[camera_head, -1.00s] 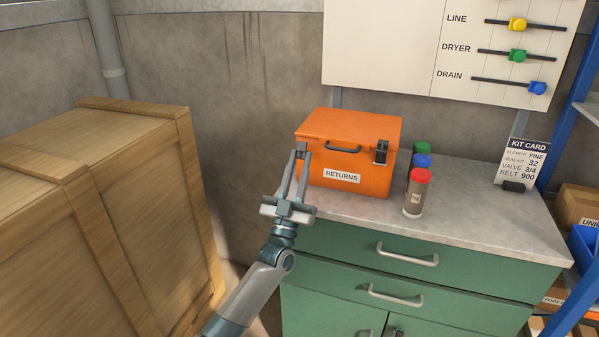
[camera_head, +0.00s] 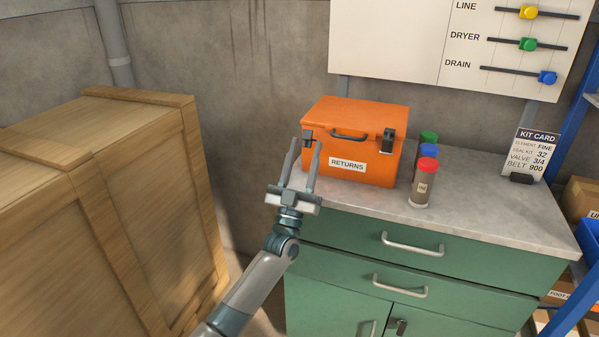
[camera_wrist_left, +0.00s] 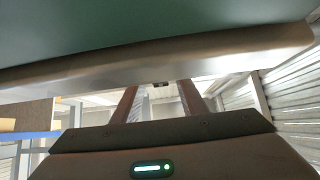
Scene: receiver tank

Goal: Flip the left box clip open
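The orange box (camera_head: 375,170), labelled RETURNS, sits on the grey countertop with its lid down. Its left clip (camera_head: 308,135) is a small dark piece at the front left, just beyond my fingertips and partly hidden by them. I cannot tell how its lever lies. The right clip (camera_head: 388,141) is dark and lies against the front. My left gripper (camera_head: 305,145) is open, fingers apart and pointing at the left clip, with nothing visibly held. Contact cannot be told. In the left wrist view the two fingers (camera_wrist_left: 158,98) stand apart beneath a broad pale edge. My right gripper is not in view.
Bottles with green, blue and red caps (camera_head: 421,185) stand right of the box. A kit card (camera_head: 535,150) stands farther right on the countertop (camera_head: 480,205). Green drawers (camera_head: 350,235) are below. A large wooden crate (camera_head: 150,190) stands at the left.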

